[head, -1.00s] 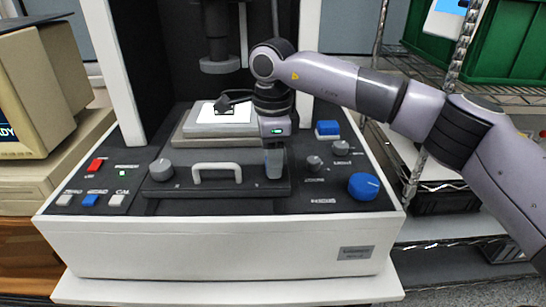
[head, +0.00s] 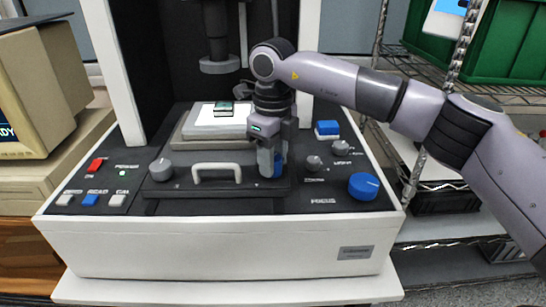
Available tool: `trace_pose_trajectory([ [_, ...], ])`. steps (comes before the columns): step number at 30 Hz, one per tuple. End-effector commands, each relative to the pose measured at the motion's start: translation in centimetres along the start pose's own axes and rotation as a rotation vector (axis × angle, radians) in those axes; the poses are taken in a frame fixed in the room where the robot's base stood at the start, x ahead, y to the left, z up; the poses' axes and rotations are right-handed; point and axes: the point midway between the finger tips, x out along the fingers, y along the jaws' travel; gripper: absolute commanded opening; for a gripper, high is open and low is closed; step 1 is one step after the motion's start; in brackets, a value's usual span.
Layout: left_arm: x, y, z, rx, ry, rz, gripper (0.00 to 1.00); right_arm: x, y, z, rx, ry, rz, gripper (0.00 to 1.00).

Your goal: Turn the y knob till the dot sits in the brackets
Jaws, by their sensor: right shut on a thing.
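My right gripper (head: 271,163) points down at the front right of the stage on the machine's black deck. It is shut on the y knob, which is mostly hidden by the fingers; a bit of blue shows at them. The matching grey x knob (head: 160,169) stands free at the left of the same plate. A small dark green piece (head: 223,108) lies on the white lit top of the stage (head: 205,121). The dot and the brackets are not visible. My left gripper is out of view.
A white handle (head: 217,169) stands between the two knobs. To the right are a large blue focus knob (head: 364,186), small grey knobs (head: 314,162) and a blue button (head: 327,128). A beige monitor (head: 40,95) is at the left. The lens (head: 220,65) hangs above the stage.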

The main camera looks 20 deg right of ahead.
Motion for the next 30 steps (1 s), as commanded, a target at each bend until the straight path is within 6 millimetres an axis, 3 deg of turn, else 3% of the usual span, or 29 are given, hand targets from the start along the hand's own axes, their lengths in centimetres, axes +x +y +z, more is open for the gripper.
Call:
trace_pose_trajectory([
  [18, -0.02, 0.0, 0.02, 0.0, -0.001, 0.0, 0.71, -0.13, -0.02, 0.07, 0.038, -0.004, -0.001, 0.05],
  [19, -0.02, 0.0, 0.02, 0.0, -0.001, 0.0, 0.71, -0.13, -0.02, 0.07, 0.038, -0.004, -0.001, 0.46],
  [21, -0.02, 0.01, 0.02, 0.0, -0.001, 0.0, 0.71, -0.12, -0.02, 0.07, 0.038, -0.004, -0.001, 0.61],
  [30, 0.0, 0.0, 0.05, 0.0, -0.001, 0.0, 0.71, -0.23, -0.02, 0.04, 0.037, -0.002, -0.001, 0.61],
])
